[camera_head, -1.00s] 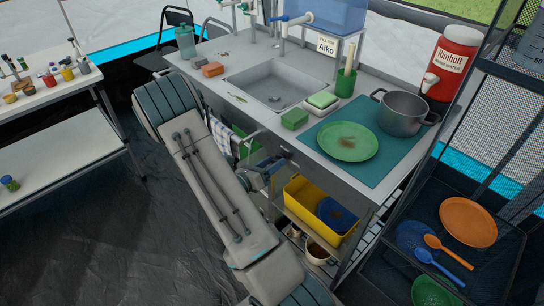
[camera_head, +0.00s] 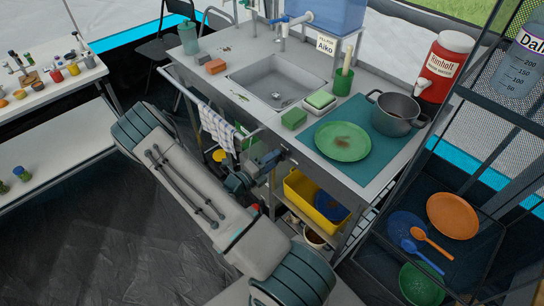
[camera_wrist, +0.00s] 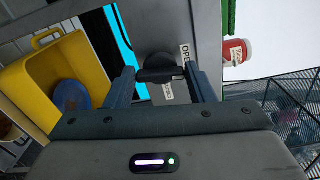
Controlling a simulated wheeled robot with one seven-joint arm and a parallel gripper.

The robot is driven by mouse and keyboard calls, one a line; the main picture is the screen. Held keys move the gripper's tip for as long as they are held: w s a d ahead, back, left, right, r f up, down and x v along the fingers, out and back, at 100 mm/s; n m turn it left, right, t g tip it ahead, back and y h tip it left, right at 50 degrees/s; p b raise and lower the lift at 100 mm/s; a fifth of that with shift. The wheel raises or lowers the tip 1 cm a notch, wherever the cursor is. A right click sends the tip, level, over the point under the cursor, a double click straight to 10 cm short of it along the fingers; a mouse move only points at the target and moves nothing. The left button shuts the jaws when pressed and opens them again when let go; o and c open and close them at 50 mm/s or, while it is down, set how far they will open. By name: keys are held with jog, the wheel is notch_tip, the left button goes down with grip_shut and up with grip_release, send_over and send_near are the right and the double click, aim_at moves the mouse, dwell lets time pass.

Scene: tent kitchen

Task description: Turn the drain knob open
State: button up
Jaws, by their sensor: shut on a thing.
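The drain knob (camera_wrist: 160,68) is dark and sits on the grey front panel of the sink counter, below the sink basin (camera_head: 277,82). A white label reading "OPEN" (camera_wrist: 185,54) is beside it in the wrist view, with another small label below. My gripper (camera_wrist: 160,76) is shut on the knob, one finger on each side. In the head view my gripper (camera_head: 274,160) is at the counter's front face, and the knob is mostly hidden there by the gripper.
A yellow bin (camera_head: 305,196) stands on the shelf below the counter. A checked towel (camera_head: 217,130) hangs on the front rail left of my gripper. A green plate (camera_head: 342,141) and a pot (camera_head: 396,114) are on the counter. A mesh rack (camera_head: 400,270) stands at the right.

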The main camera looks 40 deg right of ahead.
jog(key=shift+n+p, duration=0.4)
jog(key=shift+n, duration=0.4)
jog(key=shift+f, duration=0.1)
jog(key=o, duration=1)
jog(key=a, duration=0.4)
jog(key=a+b, duration=0.1)
jog(key=a, duration=0.4)
jog(key=s+a, duration=0.1)
jog(key=a, duration=0.4)
jog(key=shift+b, duration=0.35)
